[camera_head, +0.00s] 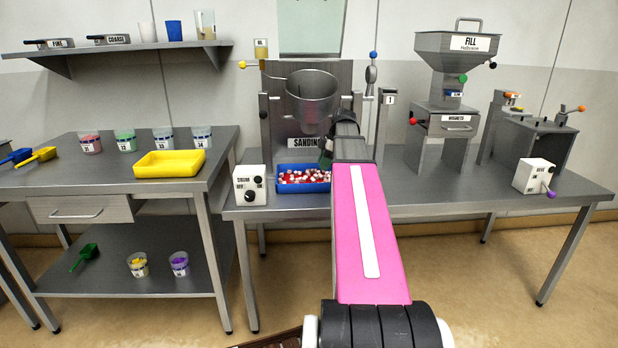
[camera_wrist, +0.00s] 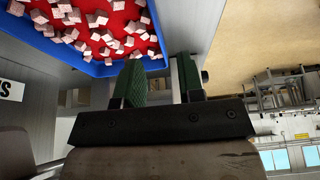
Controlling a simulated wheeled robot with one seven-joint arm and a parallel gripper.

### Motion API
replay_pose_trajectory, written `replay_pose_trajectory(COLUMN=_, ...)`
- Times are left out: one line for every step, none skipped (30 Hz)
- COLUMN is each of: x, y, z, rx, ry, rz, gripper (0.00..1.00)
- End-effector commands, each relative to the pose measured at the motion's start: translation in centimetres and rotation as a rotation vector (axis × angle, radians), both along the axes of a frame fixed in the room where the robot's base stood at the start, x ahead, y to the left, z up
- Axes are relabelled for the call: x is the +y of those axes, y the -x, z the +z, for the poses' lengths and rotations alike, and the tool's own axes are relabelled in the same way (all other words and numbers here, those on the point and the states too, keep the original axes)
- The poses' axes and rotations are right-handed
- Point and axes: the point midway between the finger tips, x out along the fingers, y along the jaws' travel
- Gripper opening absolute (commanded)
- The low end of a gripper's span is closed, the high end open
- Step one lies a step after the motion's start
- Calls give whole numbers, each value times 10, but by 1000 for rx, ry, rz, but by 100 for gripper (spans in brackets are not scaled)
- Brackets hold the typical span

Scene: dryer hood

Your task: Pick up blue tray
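The blue tray (camera_head: 303,187) sits on the right table below the sanding machine and holds many red and white pieces. In the wrist view, its blue rim (camera_wrist: 100,70) and its contents fill the upper left. My gripper (camera_wrist: 161,72) has two green-padded fingers standing apart, and the right end of the tray's rim shows behind and between them. I cannot tell whether the fingers touch the tray wall. In the head view my arm hides most of the gripper, at the tray's right end.
The sanding machine (camera_head: 312,125) rises behind the tray. A white switch box (camera_head: 250,185) stands just left of it. A yellow tray (camera_head: 170,163) lies on the left table (camera_head: 100,180). The fill hopper machine (camera_head: 456,45) stands to the right. The right table's front is mostly clear.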

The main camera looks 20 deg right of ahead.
Motion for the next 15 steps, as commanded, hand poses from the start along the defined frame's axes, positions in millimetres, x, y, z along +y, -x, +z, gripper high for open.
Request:
replay_pose_trajectory(x=1, y=0, z=-2, rx=0, ry=0, rz=0, gripper=35)
replay_pose_trajectory(x=1, y=0, z=-3, rx=1, ry=0, rz=0, gripper=35)
replay_pose_trajectory(x=2, y=0, z=-6, rx=1, ry=0, rz=0, gripper=35)
replay_pose_trajectory(x=3, y=0, z=-9, rx=1, ry=0, rz=0, gripper=35)
replay_pose_trajectory(x=4, y=-1, z=-12, rx=2, ry=-1, rz=1, gripper=35)
replay_pose_trajectory(x=6, y=-1, z=-17, rx=2, ry=-1, rz=1, gripper=35)
replay_pose_trajectory(x=8, y=-1, z=-20, rx=2, ry=-1, rz=1, gripper=35)
replay_pose_trajectory(x=9, y=-2, z=-24, rx=2, ry=-1, rz=1, gripper=35)
replay_pose_trajectory(x=11, y=-3, z=-30, rx=1, ry=0, rz=0, gripper=35)
replay_pose_trajectory(x=13, y=-3, z=-34, rx=2, ry=-1, rz=0, gripper=35)
replay_pose_trajectory(x=15, y=-4, z=-38, rx=2, ry=-1, rz=0, gripper=35)
replay_pose_trajectory(x=17, y=-4, z=-43, rx=2, ry=-1, rz=1, gripper=35)
replay_pose_trajectory(x=18, y=-5, z=-46, rx=2, ry=-1, rz=1, gripper=35)
replay_pose_trajectory(x=19, y=-5, z=-48, rx=1, ry=0, rz=0, gripper=35)
replay_pose_trajectory(x=20, y=-6, z=-51, rx=0, ry=0, rz=0, gripper=35)
